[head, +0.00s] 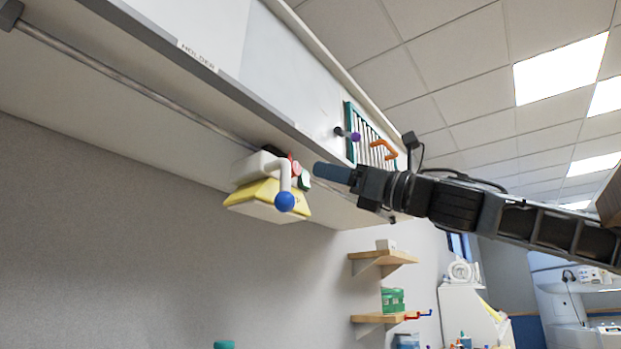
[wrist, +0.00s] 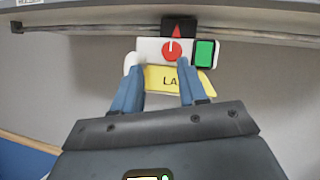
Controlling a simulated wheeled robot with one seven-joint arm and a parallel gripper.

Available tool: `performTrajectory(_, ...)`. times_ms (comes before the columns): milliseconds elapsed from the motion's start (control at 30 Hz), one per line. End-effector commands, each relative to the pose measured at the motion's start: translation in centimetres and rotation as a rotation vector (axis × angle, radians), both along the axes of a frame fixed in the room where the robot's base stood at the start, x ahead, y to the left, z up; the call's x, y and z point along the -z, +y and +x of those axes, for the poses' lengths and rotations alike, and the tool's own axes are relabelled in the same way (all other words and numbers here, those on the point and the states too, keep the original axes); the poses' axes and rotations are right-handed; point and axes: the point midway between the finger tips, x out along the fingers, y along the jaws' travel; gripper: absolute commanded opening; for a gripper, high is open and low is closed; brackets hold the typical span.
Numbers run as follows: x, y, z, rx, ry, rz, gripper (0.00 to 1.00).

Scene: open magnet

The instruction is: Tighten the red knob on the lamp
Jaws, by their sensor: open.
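The lamp is a white box (wrist: 148,47) with a yellow plate (wrist: 165,79) that reads "LA", the rest hidden by a finger. It hangs under the cabinet and also shows in the head view (head: 246,166). The red knob (wrist: 172,50) is round with a white mark, on the lamp's front, below a red triangle on a black block. In the head view the red knob (head: 296,168) is partly hidden. My gripper (wrist: 160,63) is open with blue fingers. The right fingertip appears just below the knob, the left one left of it; contact cannot be told.
A green square (wrist: 205,54) sits right of the knob. A white crank with a blue ball (head: 284,201) sticks out of the lamp. A metal rail (head: 120,75) runs under the cabinet. A purple-tipped peg (head: 354,136) and orange handle (head: 384,148) project beyond.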

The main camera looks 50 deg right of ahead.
Motion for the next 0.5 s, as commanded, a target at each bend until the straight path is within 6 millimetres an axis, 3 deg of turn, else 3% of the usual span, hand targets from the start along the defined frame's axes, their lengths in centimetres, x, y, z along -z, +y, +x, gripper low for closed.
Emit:
performTrajectory(267, -0.1, -0.5, 0.8, 0.078, 0.034, -0.09, 0.42)
performTrajectory(500, -1.5, 0.1, 3.9, 0.075, 0.032, -0.088, 0.42)
